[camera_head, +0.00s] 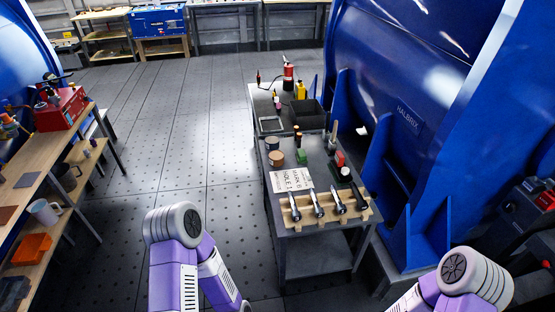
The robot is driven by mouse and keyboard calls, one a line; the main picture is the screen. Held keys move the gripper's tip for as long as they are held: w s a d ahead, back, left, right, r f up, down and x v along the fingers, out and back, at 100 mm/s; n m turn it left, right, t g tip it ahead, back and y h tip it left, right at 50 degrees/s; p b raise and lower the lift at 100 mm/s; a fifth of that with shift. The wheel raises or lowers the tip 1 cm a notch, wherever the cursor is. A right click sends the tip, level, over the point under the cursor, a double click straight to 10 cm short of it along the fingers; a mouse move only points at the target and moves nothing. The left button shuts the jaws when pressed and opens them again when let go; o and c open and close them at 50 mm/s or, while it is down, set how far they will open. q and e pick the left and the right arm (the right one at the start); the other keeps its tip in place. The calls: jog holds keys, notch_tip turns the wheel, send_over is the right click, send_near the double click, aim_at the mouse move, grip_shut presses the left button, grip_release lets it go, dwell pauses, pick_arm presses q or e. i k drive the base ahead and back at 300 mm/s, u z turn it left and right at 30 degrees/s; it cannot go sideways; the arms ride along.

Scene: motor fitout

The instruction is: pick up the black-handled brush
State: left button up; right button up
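A grey metal cart (312,230) stands ahead of me. On its front end a wooden rack (325,220) holds several tools with dark and silvery parts. The rightmost tool (360,195) has a long black part; a tool (338,202) lies left of it. Which of them is the black-handled brush is too small to tell. An upright item with a pale grey shaft (333,134) stands farther back on the cart and may also be a brush. Only purple and grey links of my two arms show, at the bottom. Both grippers are out of view.
A wooden bench (38,180) stands left; the floor between is clear.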

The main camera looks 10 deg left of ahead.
aim_at(328, 116)
jog(key=u, duration=1.4)
jog(key=i, duration=4.45)
jog(key=z, duration=2.8)
jog(key=i, duration=0.6)
jog(key=u, duration=0.1)
